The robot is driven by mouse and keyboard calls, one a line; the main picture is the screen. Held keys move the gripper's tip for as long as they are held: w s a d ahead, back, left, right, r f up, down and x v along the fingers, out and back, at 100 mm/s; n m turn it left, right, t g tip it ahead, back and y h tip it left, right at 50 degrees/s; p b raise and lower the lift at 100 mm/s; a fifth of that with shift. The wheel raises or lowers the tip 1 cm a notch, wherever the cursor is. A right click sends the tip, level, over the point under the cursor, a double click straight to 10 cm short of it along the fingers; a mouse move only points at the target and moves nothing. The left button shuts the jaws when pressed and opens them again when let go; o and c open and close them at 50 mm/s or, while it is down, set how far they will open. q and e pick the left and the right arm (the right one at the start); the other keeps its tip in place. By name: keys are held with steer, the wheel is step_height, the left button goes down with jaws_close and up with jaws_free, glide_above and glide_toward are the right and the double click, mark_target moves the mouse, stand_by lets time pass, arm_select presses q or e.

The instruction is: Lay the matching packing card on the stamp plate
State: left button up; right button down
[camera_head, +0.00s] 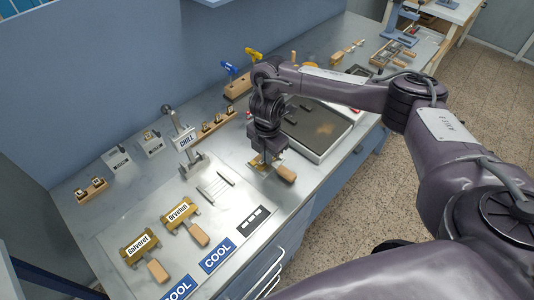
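My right gripper (264,163) points down over the bench, just left of the dark-topped tray (313,158). It is at a brass piece with a wooden handle (286,173); the fingers are too small and covered to tell whether they grip it. Two similar brass pieces with wooden handles lie to the left, labelled "Orvelun" (180,212) and "Galvoret" (139,248). A "CHILL" sign (185,139) stands on a small stand. Blue "COOL" labels (217,256) lie at the front edge. I cannot tell which things are the packing card and stamp plate. My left gripper is out of view.
Wooden blocks with small pieces (91,190) and two grey boxes (117,158) stand along the back. A block with blue and yellow-handled tools (238,88) stands behind my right arm. Thin rods (215,186) lie mid-bench.

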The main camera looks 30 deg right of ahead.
steer(key=c, duration=1.6)
jaws_free()
steer(key=shift+o, duration=0.2)
steer(key=shift+r, duration=0.1)
step_height(320, 180, up, 8)
steer(key=shift+f+p, duration=0.15)
steer(key=shift+p, duration=0.45)
